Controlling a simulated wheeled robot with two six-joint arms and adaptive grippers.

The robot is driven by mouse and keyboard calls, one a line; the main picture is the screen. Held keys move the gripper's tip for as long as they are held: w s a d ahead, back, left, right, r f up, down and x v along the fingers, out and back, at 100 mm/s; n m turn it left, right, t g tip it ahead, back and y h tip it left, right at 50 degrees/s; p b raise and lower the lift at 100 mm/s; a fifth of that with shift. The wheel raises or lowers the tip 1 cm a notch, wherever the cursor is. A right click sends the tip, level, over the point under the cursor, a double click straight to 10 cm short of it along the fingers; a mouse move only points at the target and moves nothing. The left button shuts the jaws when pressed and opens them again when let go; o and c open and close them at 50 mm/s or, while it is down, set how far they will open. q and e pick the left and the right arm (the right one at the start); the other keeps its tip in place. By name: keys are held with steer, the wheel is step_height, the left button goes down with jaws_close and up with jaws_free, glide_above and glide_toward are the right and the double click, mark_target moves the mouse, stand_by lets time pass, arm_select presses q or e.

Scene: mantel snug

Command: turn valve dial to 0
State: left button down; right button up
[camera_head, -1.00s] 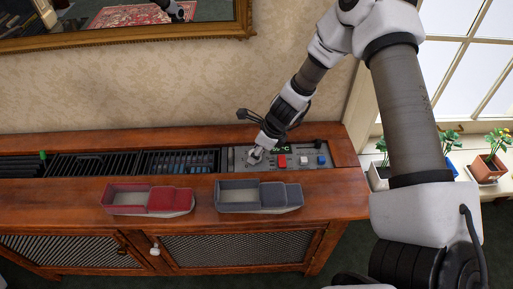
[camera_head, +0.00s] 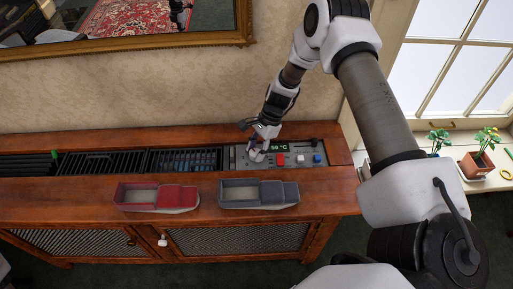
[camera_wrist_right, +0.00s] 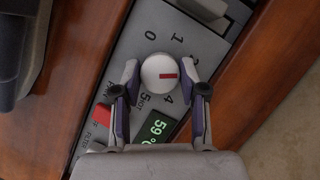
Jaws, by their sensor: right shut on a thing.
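The valve dial (camera_wrist_right: 160,74) is a round white knob with a red mark, set in a grey control panel (camera_wrist_right: 206,45). The printed 0 (camera_wrist_right: 150,36) is above the knob; 1, 4 and 5 also show, while other numbers are hidden or unclear. My right gripper (camera_wrist_right: 160,78) is shut on the dial, one finger on each side. In the head view, my right gripper (camera_head: 257,151) reaches down to the panel's left part. My left gripper is out of view.
The panel has a green display (camera_head: 279,148) showing 59, a red button (camera_head: 280,159), a white one and a blue one (camera_head: 317,158). Black vents lie left of it. A red tray (camera_head: 157,197) and a grey tray (camera_head: 258,193) stand in front on the wooden cabinet (camera_head: 80,210).

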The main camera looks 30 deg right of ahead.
steer(key=n+g, duration=0.1)
steer(key=n, duration=0.1)
steer(key=n+g+b, duration=0.1)
steer(key=n, duration=0.2)
steer(key=shift+f+n, duration=0.2)
steer(key=shift+n, duration=0.1)
steer(key=n+g+h, duration=0.1)
steer(key=n, duration=0.1)
steer(key=n+b, duration=0.1)
steer(key=n, duration=0.2)
steer(key=shift+w+a+n+g+h, duration=0.1)
steer(key=shift+w+n+g+h, duration=0.05)
steer(key=shift+n+g+h, duration=0.2)
steer(key=n+h, duration=0.1)
steer(key=n, duration=0.3)
steer(key=shift+a+r+g+h, duration=0.1)
steer(key=shift+g+h, duration=0.25)
steer(key=n+h, duration=0.1)
steer(key=n, duration=0.1)
steer(key=n+h, duration=0.1)
steer(key=n, duration=0.2)
steer(key=shift+a+n, duration=0.1)
steer(key=shift+n, duration=0.25)
steer(key=o, duration=1.1)
steer(key=shift+o, duration=0.2)
